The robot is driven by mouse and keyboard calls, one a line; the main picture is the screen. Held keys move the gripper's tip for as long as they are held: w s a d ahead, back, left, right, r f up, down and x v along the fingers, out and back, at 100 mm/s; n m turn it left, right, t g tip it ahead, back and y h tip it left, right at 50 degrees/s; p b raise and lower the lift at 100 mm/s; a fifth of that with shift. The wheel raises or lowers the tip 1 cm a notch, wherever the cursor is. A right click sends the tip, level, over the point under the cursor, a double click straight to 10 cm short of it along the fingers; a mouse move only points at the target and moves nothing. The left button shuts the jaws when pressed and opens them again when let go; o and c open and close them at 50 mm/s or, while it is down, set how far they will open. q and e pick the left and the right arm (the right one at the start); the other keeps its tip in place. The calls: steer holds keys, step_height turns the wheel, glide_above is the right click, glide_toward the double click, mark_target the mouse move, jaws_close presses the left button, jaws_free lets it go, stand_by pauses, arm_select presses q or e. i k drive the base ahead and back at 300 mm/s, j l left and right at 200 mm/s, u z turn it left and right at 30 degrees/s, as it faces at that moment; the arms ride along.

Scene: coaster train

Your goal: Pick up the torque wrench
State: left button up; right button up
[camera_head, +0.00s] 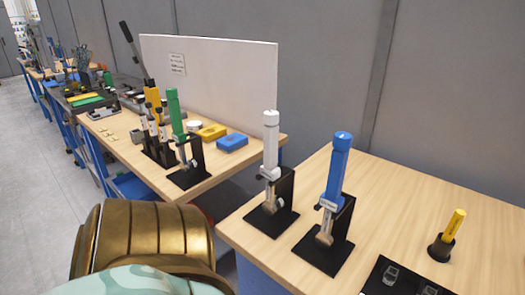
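Several wrench-like tools stand upright in black holders, and I cannot tell which one the task calls the torque wrench. A white-handled tool (271,140) and a blue-handled tool (338,170) stand side by side on the near wooden table (400,190). A green-handled tool (174,115) stands in its holder on the table further left. Both of my grippers are out of view. Only a bronze and pale green part of my own body shows at the bottom left.
A short yellow-handled tool (453,228) stands in a round black base at the right. A black tray (425,284) lies at the bottom edge. Behind the left table (150,168) is a white panel (220,90). A gap separates the two tables. Grey floor (35,165) is clear at left.

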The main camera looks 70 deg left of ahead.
mark_target(270, 170)
steer(key=u, duration=1.9)
